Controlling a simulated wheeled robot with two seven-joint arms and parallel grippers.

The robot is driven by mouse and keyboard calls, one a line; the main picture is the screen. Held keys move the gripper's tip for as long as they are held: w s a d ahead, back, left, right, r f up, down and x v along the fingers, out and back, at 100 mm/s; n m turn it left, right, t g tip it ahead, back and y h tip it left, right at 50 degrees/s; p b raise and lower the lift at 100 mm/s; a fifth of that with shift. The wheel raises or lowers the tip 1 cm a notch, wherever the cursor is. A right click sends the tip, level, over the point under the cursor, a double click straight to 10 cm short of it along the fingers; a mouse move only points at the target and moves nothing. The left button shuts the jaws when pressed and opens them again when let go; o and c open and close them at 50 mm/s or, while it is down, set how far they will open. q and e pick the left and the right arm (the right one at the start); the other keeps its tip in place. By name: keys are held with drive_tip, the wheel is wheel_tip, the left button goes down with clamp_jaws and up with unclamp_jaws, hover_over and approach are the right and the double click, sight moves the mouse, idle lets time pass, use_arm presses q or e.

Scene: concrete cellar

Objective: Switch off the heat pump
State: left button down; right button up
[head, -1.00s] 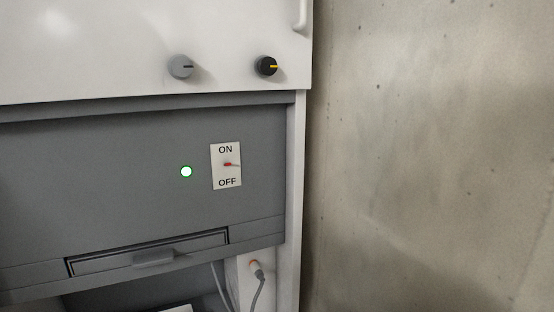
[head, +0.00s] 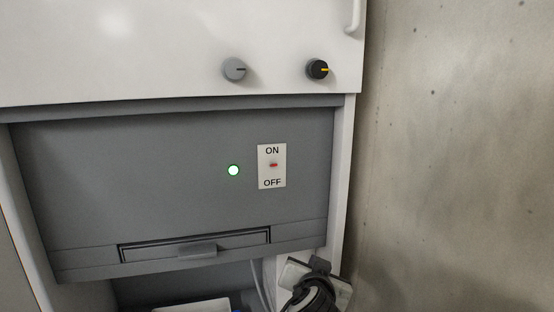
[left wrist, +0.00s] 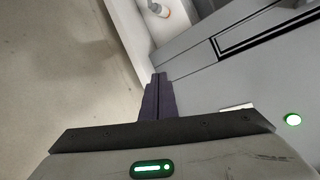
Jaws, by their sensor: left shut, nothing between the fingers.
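The grey panel (head: 150,170) carries a white switch plate (head: 265,178) marked ON above and OFF below. Its small red-tipped toggle (head: 274,165) shows mid-plate; I cannot tell which way it leans. A lamp (head: 233,170) left of the plate glows green; it also shows in the left wrist view (left wrist: 292,119). There, only an edge of the plate (left wrist: 237,107) shows past my gripper's body. My left gripper (head: 319,263) is at the bottom of the head view, below and right of the plate, apart from the toggle. In the left wrist view its dark fingers (left wrist: 160,78) are shut and empty. My right gripper is not in view.
A grey knob (head: 235,69) and a black knob with a yellow mark (head: 318,69) sit on the white upper casing. A handled flap (head: 198,250) is low on the panel. A connector (left wrist: 160,9) shows near the fingers. A concrete wall (head: 460,160) stands at right.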

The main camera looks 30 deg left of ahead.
use_arm(q)
drive_tip(key=w+a+r+n+y, duration=0.1)
drive_tip(key=a+r+n+y, duration=0.1)
drive_tip(key=r, duration=0.6)
drive_tip(key=a+r+n+y, duration=0.2)
drive_tip(key=r, duration=0.6)
drive_tip(key=n+g+y, duration=0.1)
drive_tip(key=n+y, duration=0.2)
drive_tip(key=n, duration=0.1)
approach(271, 140)
drive_tip(key=v, duration=0.4)
drive_tip(key=shift+w+a+f, duration=0.1)
drive_tip(key=shift+w+f, duration=0.05)
drive_tip(key=shift+f, duration=0.05)
drive_tip(key=p+x, duration=0.1)
drive_tip(key=x, duration=0.4)
drive_tip(key=p+x, duration=0.2)
drive_tip(key=x, duration=0.3)
drive_tip(key=shift+a+r, duration=0.15)
drive_tip(key=shift+r, duration=0.05)
drive_tip(key=f, duration=0.1)
drive_tip(key=d+f, duration=0.1)
drive_tip(key=shift+s+f, duration=0.3)
drive_tip(key=shift+s+d+f+p, duration=0.1)
drive_tip(key=shift+f+p, duration=0.1)
drive_tip(key=shift+f, duration=0.15)
drive_tip(key=shift+s+d+f+p, duration=0.1)
drive_tip(key=shift+d+f+p, duration=0.05)
drive_tip(key=shift+f, duration=0.2)
